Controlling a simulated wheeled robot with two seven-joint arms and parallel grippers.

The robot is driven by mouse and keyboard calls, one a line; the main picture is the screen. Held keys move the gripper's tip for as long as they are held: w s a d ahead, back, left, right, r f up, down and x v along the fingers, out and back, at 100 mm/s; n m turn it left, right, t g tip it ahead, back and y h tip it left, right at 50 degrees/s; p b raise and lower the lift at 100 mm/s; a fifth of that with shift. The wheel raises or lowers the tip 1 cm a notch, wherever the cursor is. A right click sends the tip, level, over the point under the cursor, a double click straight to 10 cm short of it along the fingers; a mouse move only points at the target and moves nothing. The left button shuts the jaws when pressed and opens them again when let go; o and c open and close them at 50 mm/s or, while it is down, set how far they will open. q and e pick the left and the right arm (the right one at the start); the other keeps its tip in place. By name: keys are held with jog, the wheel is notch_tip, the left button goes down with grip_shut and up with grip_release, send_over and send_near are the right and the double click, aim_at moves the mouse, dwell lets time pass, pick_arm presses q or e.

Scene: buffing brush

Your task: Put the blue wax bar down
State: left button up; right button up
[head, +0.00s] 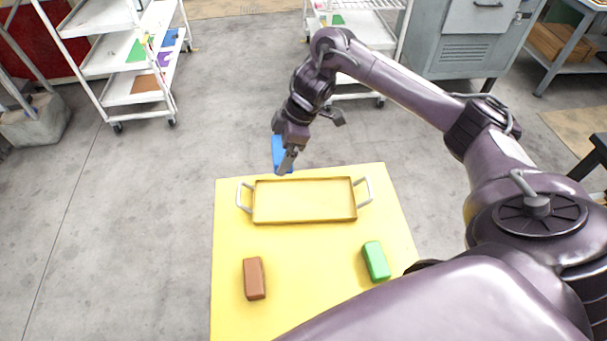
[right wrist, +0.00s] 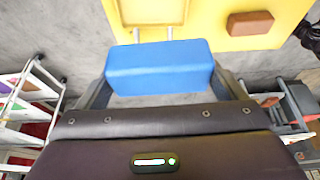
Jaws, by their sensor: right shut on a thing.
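The blue wax bar shows in the head view (head: 279,153) and large in the right wrist view (right wrist: 158,68). My right gripper (head: 286,165) is shut on it, with a finger at each end of the bar in the right wrist view. The bar is held in the air near the far edge of the yellow table (head: 310,285), beyond the tray. My left gripper is not in view.
A yellow tray (head: 304,221) with two grey handles lies on the table and looks empty. A brown bar (head: 254,278) sits front left and a green bar (head: 376,261) front right. White shelf carts (head: 135,62) and a grey cabinet (head: 477,45) stand behind.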

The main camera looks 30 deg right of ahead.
jog(key=shift+w+d, duration=0.1)
jog(key=shift+w, duration=0.2)
notch_tip(320, 180, down, 15)
jog(key=shift+b, duration=1.1)
notch_tip(320, 180, down, 4)
jog(key=shift+f, duration=0.1)
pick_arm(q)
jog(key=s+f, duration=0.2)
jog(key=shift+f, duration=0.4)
pick_arm(e)
jog(key=shift+f, duration=0.2)
jog(key=shift+f, duration=0.15)
jog(key=o, duration=0.8)
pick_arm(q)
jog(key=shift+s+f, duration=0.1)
